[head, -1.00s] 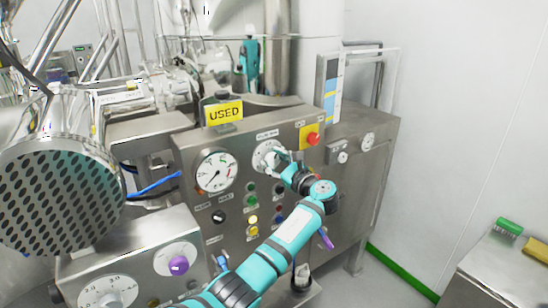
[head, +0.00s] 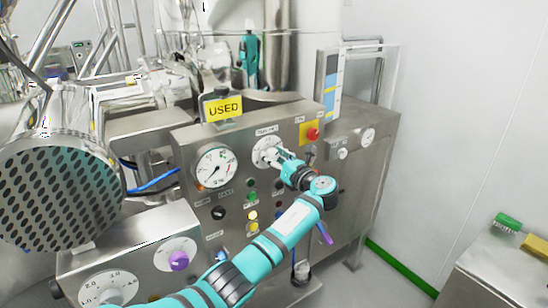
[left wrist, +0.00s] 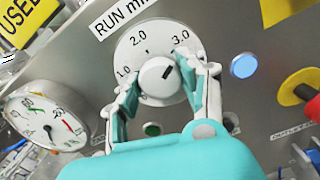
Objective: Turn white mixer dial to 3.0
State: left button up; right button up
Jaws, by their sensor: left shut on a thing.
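The white mixer dial (head: 268,150) is on the steel panel's face, under a "RUN min" label that reads in the left wrist view. There its round scale plate (left wrist: 128,52) shows 1.0, 2.0 and 3.0. Its white knob (left wrist: 152,86) has a dark pointer mark aimed up and right, on the 3.0 side of the scale; the exact reading is hard to tell. My left gripper (head: 280,156) is shut on the knob, one finger on each side, as the left wrist view shows (left wrist: 162,84). The fingers cover parts of the plate's sides. My right gripper is not in view.
A pressure gauge (head: 215,167) sits left of the dial, and a red emergency button (head: 312,134) on yellow to its right. Lamps and buttons lie below, partly behind my arm. A lower left box carries a purple knob (head: 179,261). A yellow "USED" sign (head: 224,108) stands on top.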

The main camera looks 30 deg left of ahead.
pick_arm(q)
jog(key=shift+f, duration=0.25)
jog(key=o, duration=0.8)
jog(key=shift+c, duration=0.2)
jog(key=o, duration=0.4)
jog(key=shift+r, duration=0.15)
jog(key=v, duration=1.2)
